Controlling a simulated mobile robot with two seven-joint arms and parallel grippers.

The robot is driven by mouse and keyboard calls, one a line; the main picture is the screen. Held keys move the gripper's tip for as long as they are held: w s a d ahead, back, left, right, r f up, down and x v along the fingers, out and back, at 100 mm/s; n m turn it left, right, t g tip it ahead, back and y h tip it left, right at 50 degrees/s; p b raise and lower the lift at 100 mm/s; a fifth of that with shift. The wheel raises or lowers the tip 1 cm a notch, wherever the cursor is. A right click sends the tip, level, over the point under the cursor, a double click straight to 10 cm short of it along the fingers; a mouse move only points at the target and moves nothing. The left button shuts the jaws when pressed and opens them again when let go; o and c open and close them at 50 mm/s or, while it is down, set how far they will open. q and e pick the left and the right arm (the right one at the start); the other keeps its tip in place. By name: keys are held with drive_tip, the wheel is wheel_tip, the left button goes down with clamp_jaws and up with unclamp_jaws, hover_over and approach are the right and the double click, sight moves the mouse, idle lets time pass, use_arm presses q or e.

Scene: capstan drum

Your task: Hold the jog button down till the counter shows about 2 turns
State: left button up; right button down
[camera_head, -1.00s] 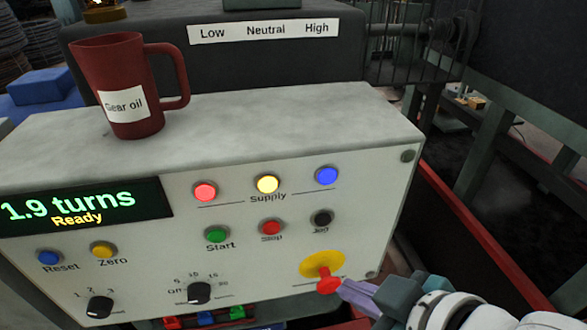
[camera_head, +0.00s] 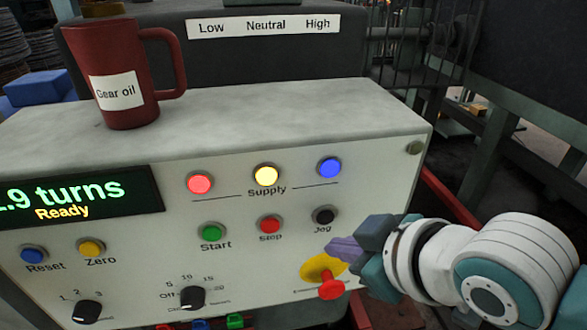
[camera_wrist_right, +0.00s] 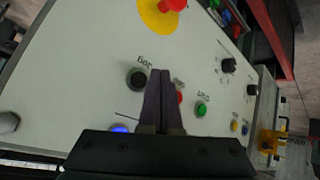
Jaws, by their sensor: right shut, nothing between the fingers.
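The jog button (camera_head: 324,216) is a black round button at the right end of the lower button row on the pale control panel (camera_head: 130,215). It also shows in the right wrist view (camera_wrist_right: 136,79), just left of my fingertips. The counter (camera_head: 75,195) shows green digits ending in ".9 turns", with "Ready" in yellow below; its left edge is cut off. My right gripper (camera_head: 335,249) is shut and empty, its tips below the jog button and above the red emergency knob (camera_head: 331,286). It appears apart from the button. My left gripper is not in view.
The red knob on its yellow plate (camera_head: 318,268) sticks out close below my right gripper. Red stop (camera_head: 269,224) and green start (camera_head: 212,233) buttons lie left of the jog button. A dark red gear oil mug (camera_head: 117,65) stands on top of the panel housing.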

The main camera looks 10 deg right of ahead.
sight(325, 217)
drive_tip(key=shift+w, duration=1.15)
idle(0.7)
drive_tip(key=shift+w+b, duration=0.15)
drive_tip(key=shift+b, duration=0.15)
drive_tip(key=shift+w+a, duration=0.1)
drive_tip(key=shift+w, duration=0.2)
